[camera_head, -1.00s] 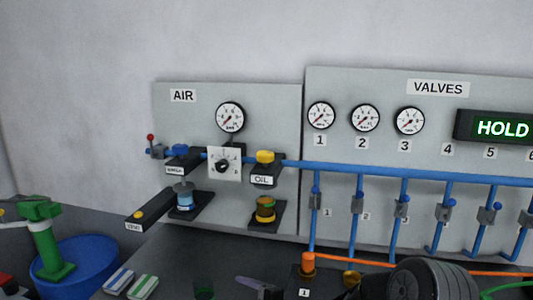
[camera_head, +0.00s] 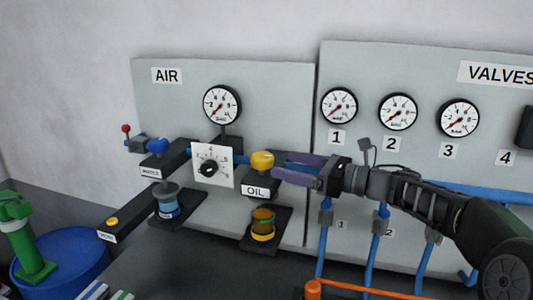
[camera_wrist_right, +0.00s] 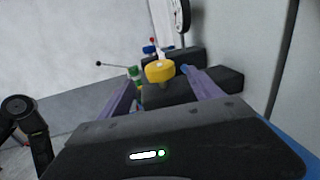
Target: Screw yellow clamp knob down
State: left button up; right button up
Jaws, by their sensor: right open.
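The yellow clamp knob (camera_head: 262,161) sits on top of the black OIL block (camera_head: 257,180) on the AIR panel. It also shows in the right wrist view (camera_wrist_right: 160,71), ahead of and between my fingers. My right gripper (camera_head: 278,167) has purple fingers, comes in from the right and is open, with its tips just right of the knob. The knob does not look gripped. Below it, an amber bowl with a yellow ring (camera_head: 262,224) stands on a black bracket (camera_head: 272,242). My left gripper is not in view.
A blue knob (camera_head: 157,146) and a dial plate (camera_head: 212,165) are left of the OIL block. Blue pipes (camera_head: 325,245) run down the VALVES panel (camera_head: 430,75). A blue tub (camera_head: 60,265) stands at the left.

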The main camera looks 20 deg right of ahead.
aim_at(261, 159)
jog(key=shift+a, duration=0.1)
jog(key=shift+w+a, duration=0.1)
jog(key=shift+w, duration=0.1)
jog(key=p+x, duration=0.3)
jog(key=x, duration=0.3)
jog(key=shift+w+a, duration=0.2)
jog(key=shift+a, duration=0.1)
jog(key=shift+w+a, duration=0.25)
jog(key=shift+c, duration=0.3)
